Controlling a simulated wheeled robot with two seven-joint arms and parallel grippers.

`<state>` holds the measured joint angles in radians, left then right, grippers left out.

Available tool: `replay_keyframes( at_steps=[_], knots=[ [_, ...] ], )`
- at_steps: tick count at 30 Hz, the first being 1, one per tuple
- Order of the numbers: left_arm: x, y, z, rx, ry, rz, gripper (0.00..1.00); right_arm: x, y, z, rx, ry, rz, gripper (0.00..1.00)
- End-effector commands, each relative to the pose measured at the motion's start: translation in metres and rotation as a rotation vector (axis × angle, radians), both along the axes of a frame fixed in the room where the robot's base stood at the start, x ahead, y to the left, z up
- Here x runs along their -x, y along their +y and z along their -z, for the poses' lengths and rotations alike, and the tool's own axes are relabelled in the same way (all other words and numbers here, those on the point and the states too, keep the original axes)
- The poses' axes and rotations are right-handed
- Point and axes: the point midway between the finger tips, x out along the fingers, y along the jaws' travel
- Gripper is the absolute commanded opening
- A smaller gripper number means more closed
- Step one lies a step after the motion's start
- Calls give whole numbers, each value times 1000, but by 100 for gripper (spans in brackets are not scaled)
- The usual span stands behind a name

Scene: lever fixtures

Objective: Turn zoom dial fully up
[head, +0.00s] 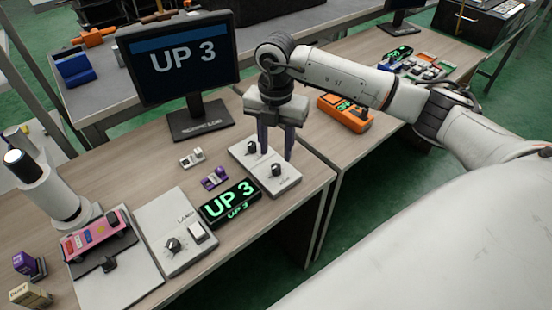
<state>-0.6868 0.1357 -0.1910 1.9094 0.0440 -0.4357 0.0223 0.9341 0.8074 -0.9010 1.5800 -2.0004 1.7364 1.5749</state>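A light control panel (262,162) with two black dials lies near the table's right edge. The far dial (252,148) and the near dial (277,169) both have white markings; their labels are too small to read, so I cannot tell which is zoom. My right gripper (276,156) points down over this panel, its two dark fingers apart, with nothing seen between them. Its tips are close to the dials; I cannot tell whether they touch. A monitor (180,60) and a small green-lettered display (230,202) both read "UP 3". My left gripper is not in view.
A second panel (186,260) with a dial and white switch lies in front left. A white cylindrical device (48,190) stands by a pink toy bus (96,237). Small purple and white blocks lie behind the display. An orange device (345,113) sits behind the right arm.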

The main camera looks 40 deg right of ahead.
Motion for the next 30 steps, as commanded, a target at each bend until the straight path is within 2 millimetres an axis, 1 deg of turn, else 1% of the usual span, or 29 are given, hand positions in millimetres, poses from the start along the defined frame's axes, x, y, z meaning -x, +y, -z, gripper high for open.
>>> replay_keyframes(
  at_steps=[1, 3, 6, 9, 13, 26, 28, 29, 30],
  knots=[
    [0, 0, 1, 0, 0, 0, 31, -1, 0, -11, -1, -4, 0, 38],
    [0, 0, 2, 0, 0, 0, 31, -1, 0, -23, 1, -4, 0, 38],
    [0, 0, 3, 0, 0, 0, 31, -1, 0, -35, 0, -2, 1, 38],
    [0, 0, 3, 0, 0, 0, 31, 0, -1, -43, 1, -1, 1, 38],
    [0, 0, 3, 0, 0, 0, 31, 0, -1, -46, 1, 1, 1, 38],
    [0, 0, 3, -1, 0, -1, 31, 0, 0, -46, 1, 1, 1, 38],
    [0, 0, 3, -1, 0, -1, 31, 0, 3, -44, -9, -1, -7, 38],
    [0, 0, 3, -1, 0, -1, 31, 0, 7, -43, -22, -3, -17, 38],
    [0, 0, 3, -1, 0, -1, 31, 0, 17, -40, -51, -10, -37, 38]
  ],
)
